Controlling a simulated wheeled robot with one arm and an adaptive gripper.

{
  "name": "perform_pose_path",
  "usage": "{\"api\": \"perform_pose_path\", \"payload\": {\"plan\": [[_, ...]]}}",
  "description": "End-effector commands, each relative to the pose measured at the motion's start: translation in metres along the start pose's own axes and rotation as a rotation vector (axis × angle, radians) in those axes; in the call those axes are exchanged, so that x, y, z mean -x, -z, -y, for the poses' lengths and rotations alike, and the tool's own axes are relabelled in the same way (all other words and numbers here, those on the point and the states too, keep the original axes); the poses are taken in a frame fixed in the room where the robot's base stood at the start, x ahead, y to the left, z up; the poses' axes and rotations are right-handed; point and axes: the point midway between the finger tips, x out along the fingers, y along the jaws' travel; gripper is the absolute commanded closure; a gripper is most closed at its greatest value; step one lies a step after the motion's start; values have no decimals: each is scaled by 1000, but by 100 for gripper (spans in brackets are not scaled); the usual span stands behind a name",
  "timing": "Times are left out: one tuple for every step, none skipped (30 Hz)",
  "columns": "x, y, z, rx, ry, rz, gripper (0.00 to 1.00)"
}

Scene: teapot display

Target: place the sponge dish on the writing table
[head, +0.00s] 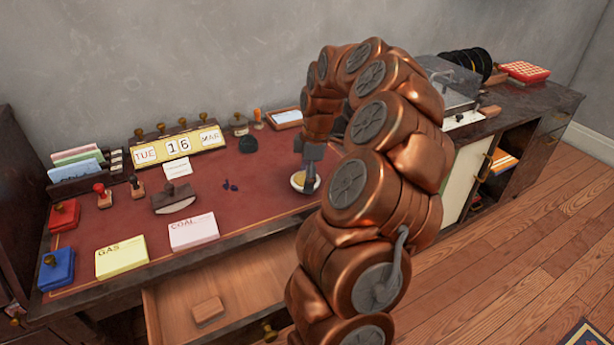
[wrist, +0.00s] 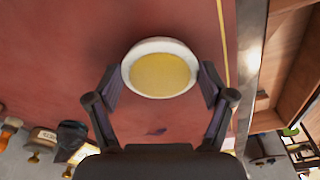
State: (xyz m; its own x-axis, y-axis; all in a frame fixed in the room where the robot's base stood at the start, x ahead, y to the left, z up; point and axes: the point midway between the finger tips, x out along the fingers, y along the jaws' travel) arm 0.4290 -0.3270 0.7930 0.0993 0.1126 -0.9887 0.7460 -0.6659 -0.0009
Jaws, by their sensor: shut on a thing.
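The sponge dish (wrist: 160,46) is a small white round dish with a yellow sponge (wrist: 160,75) in it. My gripper (wrist: 160,88) is shut on its rim, with one finger on each side. In the head view, the dish (head: 298,184) shows below my gripper (head: 309,180), over the right part of the red top of the writing table (head: 250,200), near its front edge. My arm and fingers hide part of it there. I cannot tell whether the dish touches the tabletop.
A perpetual calendar (head: 180,147), a blotter (head: 175,197), pink cards (head: 194,232) and yellow cards (head: 122,257) stand to the left. An open drawer (head: 225,290) juts out in front. Red tabletop around the dish is mostly clear.

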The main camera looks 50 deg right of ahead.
Motion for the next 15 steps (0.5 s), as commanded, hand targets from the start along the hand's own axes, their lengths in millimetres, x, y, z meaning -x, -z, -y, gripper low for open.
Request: {"api": "perform_pose_path", "payload": {"plan": [[0, 0, 0, 0, -1, 0, 63], [0, 0, 0, 0, -1, 0, 63], [0, 0, 0, 0, -1, 0, 63], [0, 0, 0, 0, -1, 0, 63], [0, 0, 0, 0, -1, 0, 63], [0, 0, 0, 0, -1, 0, 63], [0, 0, 0, 0, -1, 0, 63], [-1, 0, 0, 0, -1, 0, 63], [-2, 0, 0, 0, 0, 0, 63], [-3, 0, 0, 0, 0, 0, 63], [-4, 0, 0, 0, 0, 0, 63], [-3, 0, 0, 0, 0, 0, 16], [-3, 0, 0, 0, 0, 0, 13], [-3, 0, 0, 0, 0, 0, 10], [-3, 0, 0, 0, 0, 0, 6]]}}
